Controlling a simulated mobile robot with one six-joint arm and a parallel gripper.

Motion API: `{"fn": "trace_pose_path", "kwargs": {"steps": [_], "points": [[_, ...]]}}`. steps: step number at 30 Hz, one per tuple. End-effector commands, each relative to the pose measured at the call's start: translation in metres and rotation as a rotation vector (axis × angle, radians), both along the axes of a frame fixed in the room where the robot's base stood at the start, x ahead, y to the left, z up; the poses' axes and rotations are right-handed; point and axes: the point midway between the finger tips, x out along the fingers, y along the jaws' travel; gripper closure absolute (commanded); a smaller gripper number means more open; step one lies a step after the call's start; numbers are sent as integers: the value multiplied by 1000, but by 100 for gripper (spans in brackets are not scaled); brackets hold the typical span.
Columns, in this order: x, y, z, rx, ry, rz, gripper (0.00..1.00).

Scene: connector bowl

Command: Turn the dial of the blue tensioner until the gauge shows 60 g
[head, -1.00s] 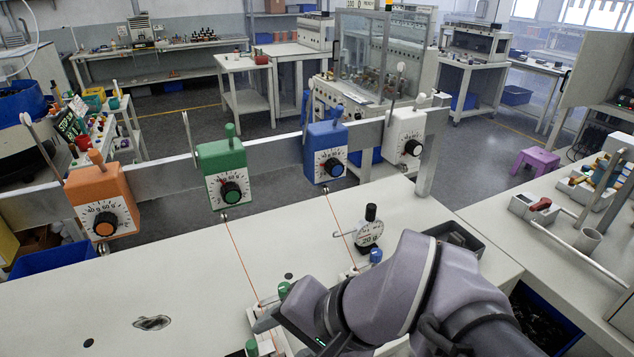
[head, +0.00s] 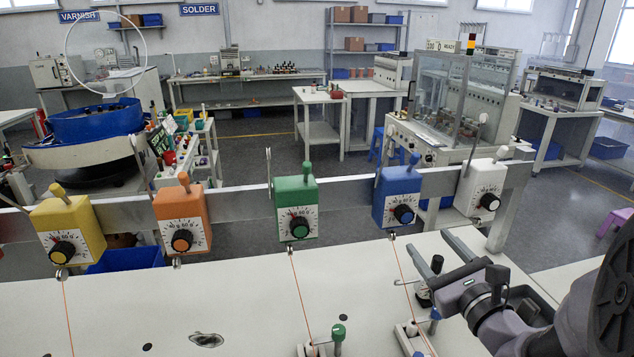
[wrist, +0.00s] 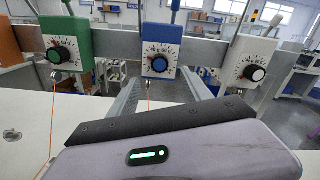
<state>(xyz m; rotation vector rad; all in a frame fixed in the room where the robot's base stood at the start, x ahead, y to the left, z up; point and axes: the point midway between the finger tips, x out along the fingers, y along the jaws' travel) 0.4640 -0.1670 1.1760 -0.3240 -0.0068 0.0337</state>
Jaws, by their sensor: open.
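The blue tensioner (head: 399,190) hangs on the grey rail in the head view, right of the green one. Its white scale carries a black dial with a blue centre (head: 404,214). In the wrist view the blue tensioner (wrist: 160,43) is ahead, with its dial (wrist: 159,65) unobstructed; the scale is too small to read surely. My gripper (head: 433,283) is open, low over the table in front of the blue tensioner and apart from its dial. The round gauge (head: 424,297), with a black knob, is partly hidden behind my gripper; its reading is not visible.
Green (head: 297,205), orange (head: 183,215), yellow (head: 68,227) and white (head: 482,187) tensioners share the rail (head: 345,190). A thread (head: 410,275) runs down from the blue one. A green-topped post (head: 338,332) stands at the front. The table (head: 230,295) is mostly clear at left.

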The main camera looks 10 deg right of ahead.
Motion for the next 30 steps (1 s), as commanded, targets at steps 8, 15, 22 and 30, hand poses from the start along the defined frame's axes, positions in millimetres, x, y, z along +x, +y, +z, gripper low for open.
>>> {"fn": "trace_pose_path", "kwargs": {"steps": [8, 15, 22, 30], "points": [[62, 4, -3, -5, 1, 3, 43], [101, 4, -2, -5, 1, 0, 43], [106, 5, -2, -3, 2, 0, 43], [106, 5, -2, -4, 2, -1, 74]]}}
